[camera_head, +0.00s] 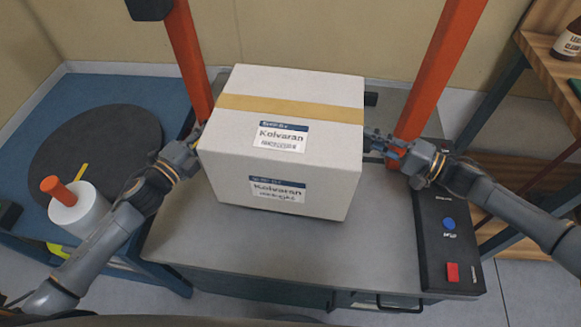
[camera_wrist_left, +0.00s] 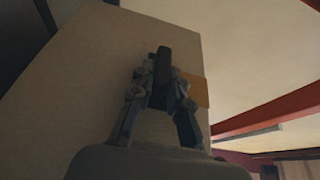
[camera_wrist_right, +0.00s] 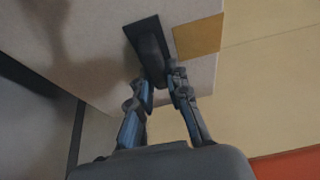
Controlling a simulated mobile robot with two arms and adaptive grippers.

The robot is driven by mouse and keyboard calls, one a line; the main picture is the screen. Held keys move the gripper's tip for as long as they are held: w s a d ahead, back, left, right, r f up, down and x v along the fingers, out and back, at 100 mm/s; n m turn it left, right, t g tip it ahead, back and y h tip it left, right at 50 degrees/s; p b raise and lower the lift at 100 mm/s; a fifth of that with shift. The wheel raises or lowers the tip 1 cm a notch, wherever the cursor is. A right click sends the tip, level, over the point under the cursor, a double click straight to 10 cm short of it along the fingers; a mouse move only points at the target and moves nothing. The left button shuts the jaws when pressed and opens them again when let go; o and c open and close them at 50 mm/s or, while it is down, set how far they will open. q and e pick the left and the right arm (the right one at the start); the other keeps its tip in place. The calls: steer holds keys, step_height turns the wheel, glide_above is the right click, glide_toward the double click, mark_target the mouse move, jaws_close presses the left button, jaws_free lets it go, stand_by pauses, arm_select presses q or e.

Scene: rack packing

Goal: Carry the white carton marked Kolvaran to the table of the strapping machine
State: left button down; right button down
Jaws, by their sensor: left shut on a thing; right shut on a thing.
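The white carton (camera_head: 281,185) has an orange-tan tape band across its top and labels marked Kolvaran on its top and front. It is level over the grey table of the strapping machine (camera_head: 185,245), between the orange posts. I cannot tell whether its underside touches the table. My left gripper (camera_head: 197,136) is shut on the carton's left side; the left wrist view shows the fingers at a dark grip piece on the side wall (camera_wrist_left: 100,60). My right gripper (camera_head: 374,142) is shut on the right side, with a similar dark piece in the right wrist view (camera_wrist_right: 150,45).
A black control panel (camera_head: 447,250) with a blue and a red button lies along the table's right edge. At left, a blue table (camera_head: 120,82) holds a dark round disc (camera_head: 95,145) and a white roll (camera_head: 82,212). A wooden shelf (camera_head: 545,60) with a bottle stands at right.

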steer(key=shift+w, duration=0.1)
